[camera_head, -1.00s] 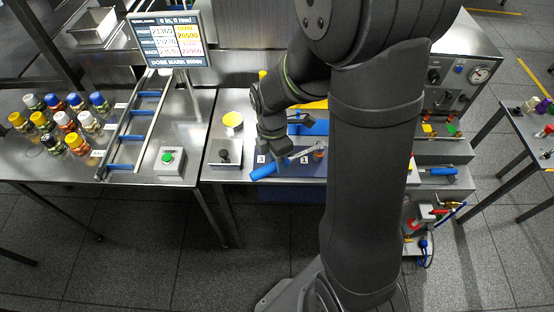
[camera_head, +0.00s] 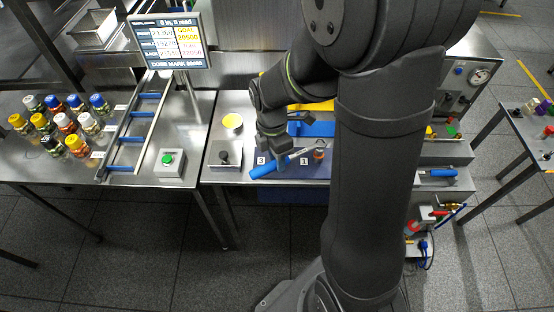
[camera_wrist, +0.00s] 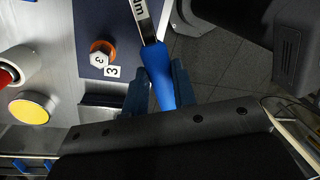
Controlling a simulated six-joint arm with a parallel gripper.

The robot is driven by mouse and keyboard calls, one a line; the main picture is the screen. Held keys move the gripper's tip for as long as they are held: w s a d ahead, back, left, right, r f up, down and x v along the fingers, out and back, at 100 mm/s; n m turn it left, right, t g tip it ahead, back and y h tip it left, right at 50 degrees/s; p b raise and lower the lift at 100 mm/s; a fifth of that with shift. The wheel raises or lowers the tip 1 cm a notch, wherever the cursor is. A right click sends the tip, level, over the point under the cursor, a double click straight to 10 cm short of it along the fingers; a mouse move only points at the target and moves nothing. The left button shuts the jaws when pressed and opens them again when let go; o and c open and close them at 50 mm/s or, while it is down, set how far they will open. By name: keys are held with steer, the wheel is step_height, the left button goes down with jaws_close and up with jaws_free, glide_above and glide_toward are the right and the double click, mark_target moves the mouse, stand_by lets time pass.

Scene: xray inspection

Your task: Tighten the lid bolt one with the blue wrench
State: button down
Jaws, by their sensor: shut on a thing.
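My gripper (camera_wrist: 160,85) is shut on the blue handle of the wrench (camera_wrist: 157,62). In the head view, the wrench (camera_head: 265,170) lies slanted above the dark blue plate (camera_head: 285,173), its metal head pointing up and right. The wrench head is at or just above the orange-brown bolt (camera_head: 319,155) near the label 1 (camera_head: 304,161). I cannot tell whether it is seated on that bolt. In the wrist view, another orange bolt (camera_wrist: 101,47) with a white top sits beside the label 3. The wrench head is outside the wrist view.
A panel with a yellow disc (camera_head: 232,121) and a dark knob stands left of the plate. A green button box (camera_head: 170,162), a rail and several coloured-cap jars stand further left. Another blue-handled tool (camera_head: 438,173) lies right of my arm.

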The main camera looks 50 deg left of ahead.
steer(key=shift+r, duration=1.4)
